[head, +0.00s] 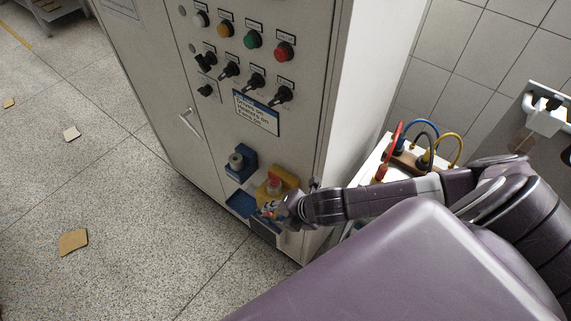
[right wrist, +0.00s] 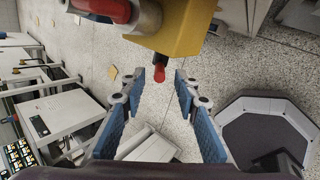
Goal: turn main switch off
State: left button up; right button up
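A grey cabinet (head: 245,95) carries a yellow box (head: 289,186) with a red knob (head: 273,182) low on its front, beside a blue unit (head: 241,160). The yellow box also shows at the top of the right wrist view (right wrist: 185,28), with a red part (right wrist: 100,8) on its face. A small red-tipped lever (right wrist: 158,73) sticks out below the box. Which part is the main switch I cannot tell for sure. My right gripper (right wrist: 160,80) is open, its blue-padded fingers below the box, with the lever tip near the gap between them; contact is unclear. My left gripper is out of view.
Lamps (head: 251,40) and black rotary switches (head: 254,82) sit higher on the cabinet, above a label (head: 256,113). Coloured cables (head: 423,145) stand right of the cabinet, near my right arm. The floor at left is open, with a few tan pieces (head: 73,242).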

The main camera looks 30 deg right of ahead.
jog(key=v, duration=1)
jog(key=shift+c, duration=0.3)
